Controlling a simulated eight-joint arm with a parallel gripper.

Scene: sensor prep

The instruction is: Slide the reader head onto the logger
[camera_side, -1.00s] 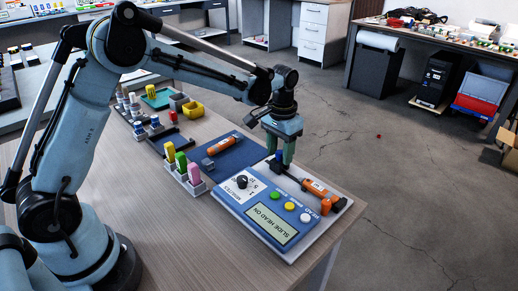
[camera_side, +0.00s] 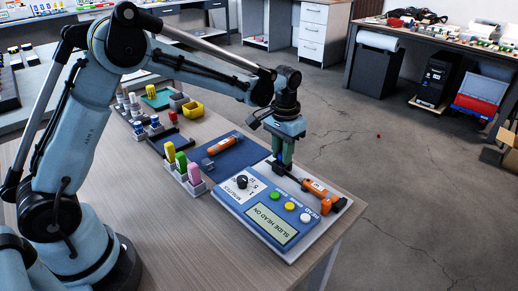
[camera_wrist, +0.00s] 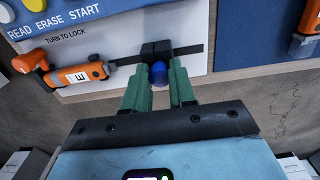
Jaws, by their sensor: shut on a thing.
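The blue and white reader station (camera_side: 266,213) lies near the table's front corner, marked "SLIDE HEAD ON". An orange logger (camera_side: 313,187) with a white label lies along its far edge; it also shows in the wrist view (camera_wrist: 76,77). The reader head, a black block (camera_wrist: 158,49) with a blue knob (camera_wrist: 158,74), sits on a dark rail to the right of that logger in the wrist view. My gripper (camera_wrist: 160,80) is shut on the blue knob. In the side view my gripper (camera_side: 283,160) mostly hides the head.
An orange lever (camera_wrist: 27,60) stands at the logger's outer end, by "TURN TO LOCK". Another orange logger (camera_side: 224,142) lies on the dark blue mat (camera_side: 238,157). Coloured pegs in a white holder (camera_side: 195,187) stand left of the station. Bare wood is at the front left.

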